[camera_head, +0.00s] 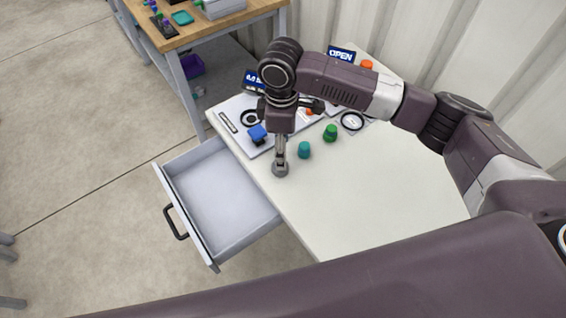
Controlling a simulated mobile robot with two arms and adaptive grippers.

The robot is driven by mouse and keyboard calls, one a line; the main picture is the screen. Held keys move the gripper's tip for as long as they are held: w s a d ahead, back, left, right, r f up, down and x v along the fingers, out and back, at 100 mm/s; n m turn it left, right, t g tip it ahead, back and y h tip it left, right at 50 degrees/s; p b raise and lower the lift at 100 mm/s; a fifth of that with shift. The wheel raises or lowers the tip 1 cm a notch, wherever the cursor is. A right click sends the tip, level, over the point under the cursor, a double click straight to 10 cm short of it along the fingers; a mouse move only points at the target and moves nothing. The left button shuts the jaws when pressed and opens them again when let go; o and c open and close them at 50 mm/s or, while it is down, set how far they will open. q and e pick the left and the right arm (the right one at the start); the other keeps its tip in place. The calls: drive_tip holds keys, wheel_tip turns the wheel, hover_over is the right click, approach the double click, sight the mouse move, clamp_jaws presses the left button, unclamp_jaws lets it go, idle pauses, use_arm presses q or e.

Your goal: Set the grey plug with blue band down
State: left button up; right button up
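My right gripper (280,152) points down over the white table near its left edge, above the open drawer's corner. Its narrow fingers look shut on a grey rounded piece, the grey plug (280,169), at their tips. The plug's blue band does not show from here. I cannot tell whether the plug touches the table top. My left gripper is not in view.
A teal plug (304,150) and a green plug (331,133) stand just right of the gripper. A blue-topped piece (257,135) is on the light panel (237,143) behind. An open drawer (226,196) juts out left. The table's front right (365,210) is clear.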

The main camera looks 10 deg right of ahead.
drive_tip(key=f, duration=0.2)
drive_tip(key=f+p, duration=0.1)
drive_tip(key=f, duration=0.3)
drive_tip(key=shift+s+a, duration=0.3)
drive_tip(key=shift+a, duration=0.05)
drive_tip(key=c, duration=1.4)
drive_tip(key=shift+o, duration=0.2)
drive_tip(key=shift+r, duration=0.15)
